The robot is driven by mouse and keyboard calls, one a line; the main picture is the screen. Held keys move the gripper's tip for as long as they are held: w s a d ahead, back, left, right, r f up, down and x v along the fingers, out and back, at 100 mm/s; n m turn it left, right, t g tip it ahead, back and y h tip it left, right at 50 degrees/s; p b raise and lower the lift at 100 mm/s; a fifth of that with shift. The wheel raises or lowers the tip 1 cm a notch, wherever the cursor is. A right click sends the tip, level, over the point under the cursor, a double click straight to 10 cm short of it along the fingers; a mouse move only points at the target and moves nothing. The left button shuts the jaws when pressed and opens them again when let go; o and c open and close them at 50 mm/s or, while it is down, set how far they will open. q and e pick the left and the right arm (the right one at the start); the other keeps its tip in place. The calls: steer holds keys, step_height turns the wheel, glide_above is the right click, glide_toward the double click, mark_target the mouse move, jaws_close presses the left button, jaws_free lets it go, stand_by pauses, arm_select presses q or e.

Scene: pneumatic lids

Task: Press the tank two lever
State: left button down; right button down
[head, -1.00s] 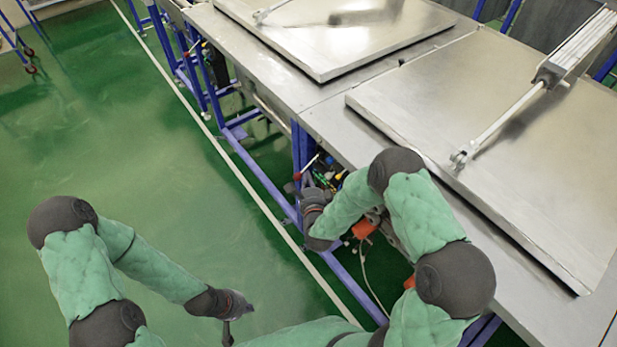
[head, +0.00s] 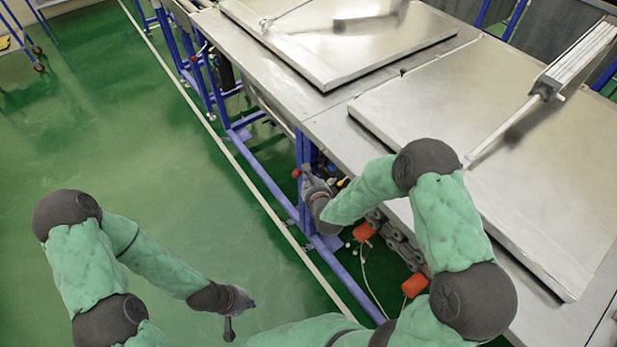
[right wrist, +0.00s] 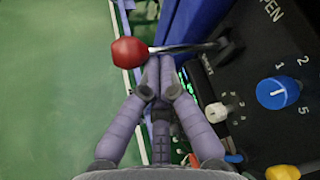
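A lever with a red ball knob (right wrist: 130,50) and a thin metal rod juts left from a dark control panel (right wrist: 255,75) in the right wrist view. The red knob also shows in the head view (head: 296,173), by the blue frame near the gap between the two lids. My right gripper (right wrist: 160,66) has its fingertips together, empty, at the rod just right of the knob; contact is unclear. In the head view the right gripper (head: 308,174) hides most of the rod and panel. My left gripper (head: 229,328) hangs over the green floor, away from the lever.
Two flat metal lids, the far one (head: 340,35) and the near one (head: 540,150), lie on the metal tanks. The panel carries a blue dial (right wrist: 278,92), a white knob (right wrist: 216,112) and a yellow knob (right wrist: 283,172).

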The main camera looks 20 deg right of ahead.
step_height(320, 180, up, 2)
steer(key=shift+d+r+m+g+y, duration=0.15)
steer(key=shift+m+g+y, duration=0.25)
steer(key=shift+m+y, duration=0.45)
steer(key=shift+w, duration=0.1)
steer(key=shift+r+p, duration=0.6)
steer(key=shift+r, duration=0.15)
